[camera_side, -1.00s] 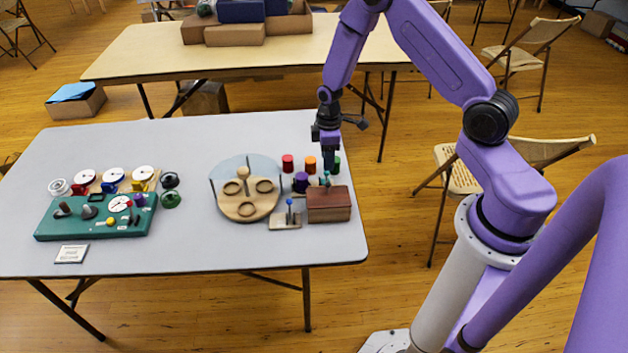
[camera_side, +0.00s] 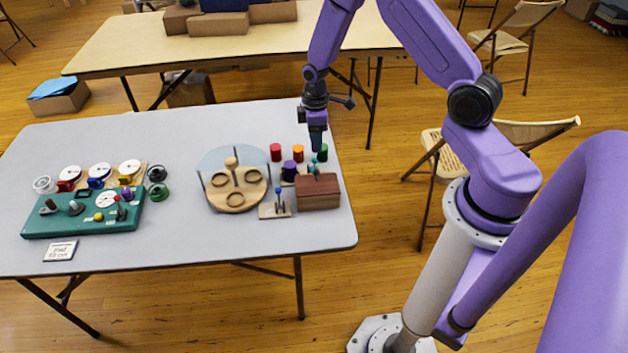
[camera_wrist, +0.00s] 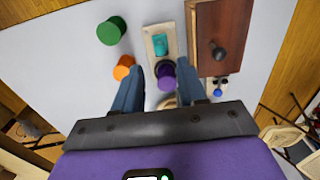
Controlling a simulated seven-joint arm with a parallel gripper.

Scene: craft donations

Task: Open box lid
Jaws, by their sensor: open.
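The box (camera_side: 318,196) is a small reddish-brown wooden box at the front right of the grey table in the side view, and its lid looks closed. In the wrist view the box (camera_wrist: 218,22) lies at upper right, with a dark round knob (camera_wrist: 218,52) on it. My gripper (camera_side: 317,150) points down above the table, behind and above the box. In the wrist view my gripper (camera_wrist: 161,68) is open with nothing held. Its fingers are left of the box's knob, and a purple cylinder (camera_wrist: 167,80) shows between them.
Red (camera_side: 276,152), orange (camera_side: 298,153) and green (camera_side: 322,153) cylinders stand behind the box. A small plate with a blue-topped post (camera_side: 278,200) is left of it. Further left are a round wooden stand (camera_side: 238,198) and a green panel (camera_side: 70,225).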

